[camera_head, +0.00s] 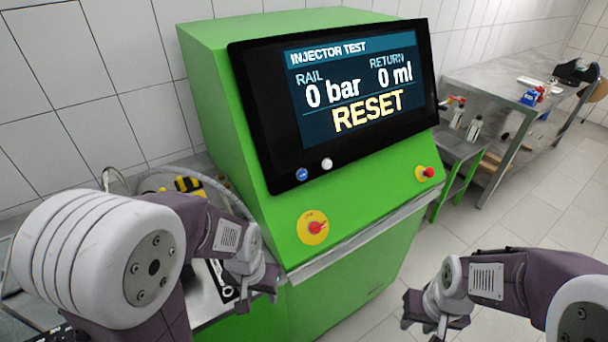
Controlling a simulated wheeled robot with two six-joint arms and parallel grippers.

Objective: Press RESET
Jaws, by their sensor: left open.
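The green test bench (215,95) carries a black-framed screen (355,90) reading INJECTOR TEST, RAIL 0 bar, RETURN 0 ml, with RESET in large yellow letters. Below the screen's lower left are a round blue button (302,174) and a round white button (327,164). Any label on the blue button is too small to read. My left gripper (267,281) is open, low by the bench's front left edge, below and left of both buttons and apart from them. My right gripper (425,312) is in front of the bench at the lower right, over the floor; its finger gap is unclear.
A red emergency stop (426,173) is at the panel's right. A metal table (500,75) stands at the back right. Floor is clear at right.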

